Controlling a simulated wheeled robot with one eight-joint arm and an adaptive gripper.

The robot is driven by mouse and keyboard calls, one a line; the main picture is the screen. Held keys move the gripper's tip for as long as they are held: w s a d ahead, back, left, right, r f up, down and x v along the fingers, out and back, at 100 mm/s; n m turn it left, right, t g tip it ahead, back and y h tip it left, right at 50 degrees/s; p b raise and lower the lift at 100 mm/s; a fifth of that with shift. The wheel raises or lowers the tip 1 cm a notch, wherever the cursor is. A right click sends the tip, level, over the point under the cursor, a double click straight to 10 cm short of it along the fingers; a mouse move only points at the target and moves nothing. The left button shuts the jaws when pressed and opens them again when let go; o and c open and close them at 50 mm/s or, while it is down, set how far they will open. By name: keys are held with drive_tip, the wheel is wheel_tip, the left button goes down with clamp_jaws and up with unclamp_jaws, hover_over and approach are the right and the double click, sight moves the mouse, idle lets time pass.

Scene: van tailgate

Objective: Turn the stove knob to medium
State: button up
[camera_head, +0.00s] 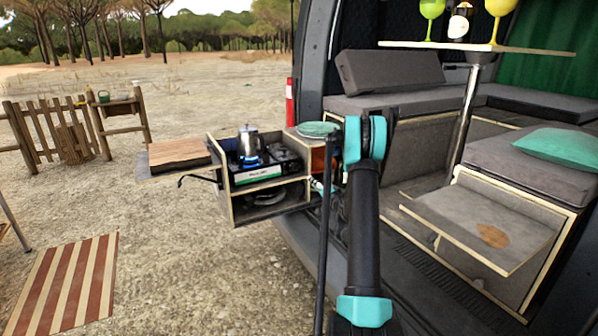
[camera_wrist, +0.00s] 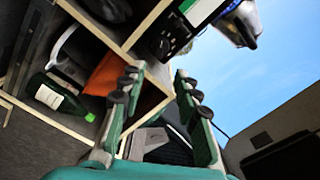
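The camping stove (camera_head: 257,173) sits on the upper shelf of the wooden pull-out box, with a white and green front. A metal kettle (camera_head: 249,146) stands on it, with blue flame showing beside it. The stove knob is too small to make out in the head view. In the wrist view, the stove's white and green front (camera_wrist: 203,8) is at the top, with a dark part (camera_wrist: 168,44) below it; I cannot tell if this includes the knob. My gripper (camera_wrist: 158,82) is open, its two fingers apart and nothing held between them, below the stove in that view.
The wooden box (camera_head: 229,196) has a lower compartment with dark cookware. In the wrist view, a green bottle (camera_wrist: 58,96) and an orange item (camera_wrist: 107,75) lie in compartments near my left finger. A side board (camera_head: 178,153) sticks out left. The van tailgate opening is at right.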

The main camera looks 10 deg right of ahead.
drive_tip(key=s+d, duration=0.2)
drive_tip(key=s, duration=0.1)
approach(299, 169)
drive_tip(key=x, duration=0.8)
drive_tip(key=shift+w+f, duration=0.1)
clamp_jaws()
